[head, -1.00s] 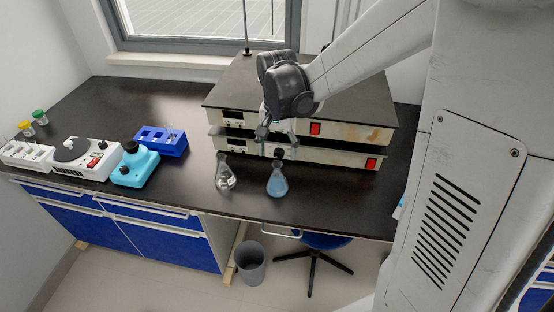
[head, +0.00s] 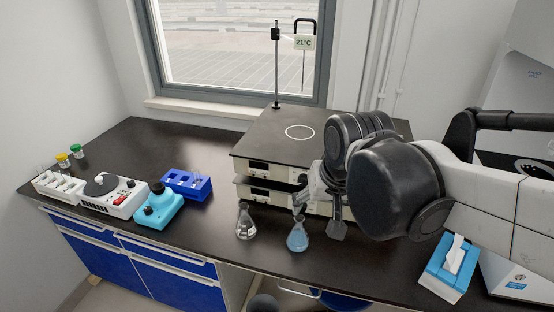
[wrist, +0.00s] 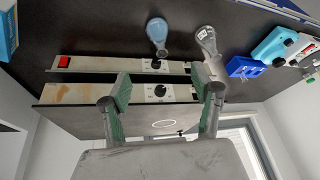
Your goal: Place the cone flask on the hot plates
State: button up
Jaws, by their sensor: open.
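A cone flask with blue liquid (head: 297,238) stands upright on the dark bench, in front of the hot plates. A cone flask with clear contents (head: 246,227) stands to its left. Two flat hot plates are stacked, the upper one (head: 262,140) with a white ring on its bare top and the lower one (head: 262,197) beneath. My gripper (head: 318,215) is open and empty near the plates' front, just right of the blue flask. In the wrist view, seen upside down, my gripper (wrist: 162,82) has fingers wide apart; the blue flask (wrist: 157,35) and clear flask (wrist: 206,42) lie beyond them.
A blue tube rack (head: 187,186), a cyan device (head: 157,210) and a white device with a round plate (head: 112,195) stand left on the bench. A stand with a 21°C display (head: 304,42) rises behind the plates. A tissue box (head: 446,265) is at right.

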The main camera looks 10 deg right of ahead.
jog(key=s, duration=0.2)
jog(key=s+n+t, duration=0.2)
jog(key=s, duration=0.1)
jog(key=shift+s+a+r, duration=0.15)
jog(key=shift+s+r, duration=0.15)
